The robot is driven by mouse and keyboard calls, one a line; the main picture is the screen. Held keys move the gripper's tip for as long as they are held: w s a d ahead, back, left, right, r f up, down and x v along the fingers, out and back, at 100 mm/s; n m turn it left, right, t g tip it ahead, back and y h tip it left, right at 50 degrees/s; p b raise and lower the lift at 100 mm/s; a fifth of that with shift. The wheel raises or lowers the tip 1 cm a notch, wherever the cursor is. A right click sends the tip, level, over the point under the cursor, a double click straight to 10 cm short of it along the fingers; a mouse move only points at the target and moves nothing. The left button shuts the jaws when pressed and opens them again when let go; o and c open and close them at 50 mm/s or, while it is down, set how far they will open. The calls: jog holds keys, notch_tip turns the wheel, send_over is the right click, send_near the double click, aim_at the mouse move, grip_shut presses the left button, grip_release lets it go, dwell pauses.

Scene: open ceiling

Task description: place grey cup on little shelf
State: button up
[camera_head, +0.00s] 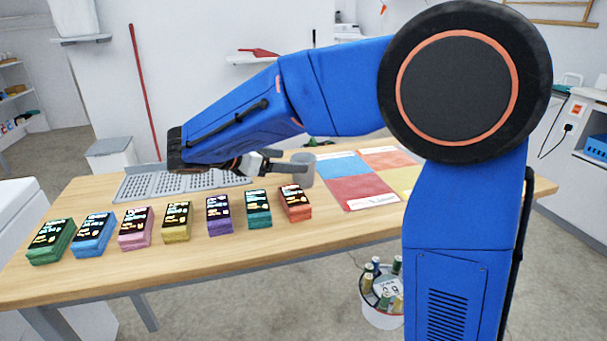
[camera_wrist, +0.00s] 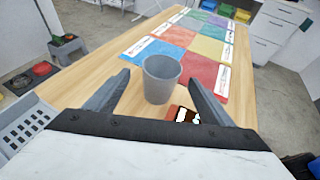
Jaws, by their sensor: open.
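The grey cup (camera_head: 307,160) stands upright on the wooden table (camera_head: 222,228), behind the orange-red card stack. In the wrist view the cup (camera_wrist: 161,82) stands between the tips of my gripper (camera_wrist: 157,88), with a visible gap on each side. My gripper (camera_head: 290,161) is open and low over the table, reaching toward the cup in the head view; one finger overlaps the cup there. A small white wall shelf (camera_head: 240,61) with a red item (camera_head: 259,53) hangs behind the table.
Several coloured card stacks (camera_head: 136,229) line the table's front. A grey perforated tray (camera_head: 150,187) lies behind them. Coloured mats (camera_head: 360,192) lie right of the cup. A bucket of cans (camera_head: 382,316) stands on the floor. A red pole (camera_head: 144,92) leans against the wall.

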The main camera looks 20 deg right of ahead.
aim_at(313, 162)
jog(key=x, duration=0.5)
jog(key=shift+f, duration=0.1)
jog(key=shift+x, duration=2.65)
jog(key=shift+s+d, duration=0.15)
jog(key=c, duration=1.2)
jog(key=shift+r, duration=0.3)
notch_tip(313, 162, up, 10)
